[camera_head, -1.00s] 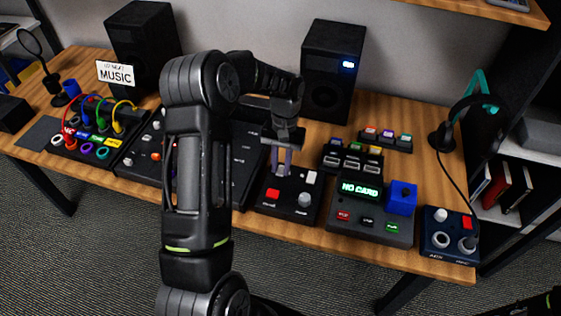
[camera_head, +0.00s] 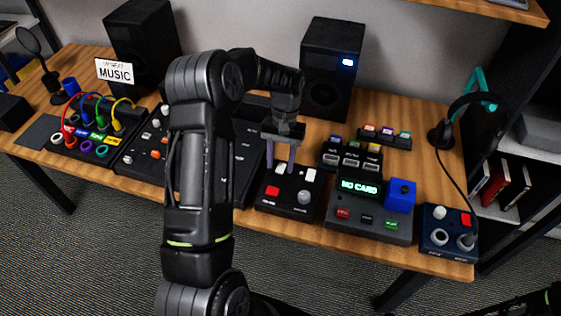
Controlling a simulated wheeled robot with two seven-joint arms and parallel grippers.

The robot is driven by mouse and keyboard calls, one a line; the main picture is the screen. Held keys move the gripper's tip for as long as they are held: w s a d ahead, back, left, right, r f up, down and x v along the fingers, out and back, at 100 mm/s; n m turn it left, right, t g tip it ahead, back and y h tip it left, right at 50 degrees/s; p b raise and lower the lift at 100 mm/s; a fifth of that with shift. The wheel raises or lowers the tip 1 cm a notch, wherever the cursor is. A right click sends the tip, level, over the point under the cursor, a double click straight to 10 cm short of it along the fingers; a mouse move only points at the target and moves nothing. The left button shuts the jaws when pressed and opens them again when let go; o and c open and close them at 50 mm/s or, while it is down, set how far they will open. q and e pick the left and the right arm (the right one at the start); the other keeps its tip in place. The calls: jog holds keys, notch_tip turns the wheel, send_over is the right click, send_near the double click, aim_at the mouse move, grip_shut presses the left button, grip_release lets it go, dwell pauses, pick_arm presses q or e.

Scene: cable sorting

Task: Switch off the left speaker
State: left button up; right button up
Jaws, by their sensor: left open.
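The left speaker (camera_head: 143,40) is a tall black box at the back left, with no lit display visible on it. The other black speaker (camera_head: 328,92), at the back centre, has a lit blue-white display. A small black control box (camera_head: 287,208) with a red button, a grey knob and two white switches (camera_head: 311,175) sits at the front centre. My right gripper is not in view.
A "NO CARD" device (camera_head: 368,222) with a blue block stands right of the control box. A navy box (camera_head: 447,240) and headphones on a stand (camera_head: 440,135) are farther right. Colored cables (camera_head: 95,115) plug into a panel at left. My left arm hides part of a mixer.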

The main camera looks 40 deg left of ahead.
aim_at(283, 163)
pick_arm(q)
jog(key=b+v, duration=0.1)
jog(key=v, duration=0.6)
jog(key=shift+r, duration=0.25)
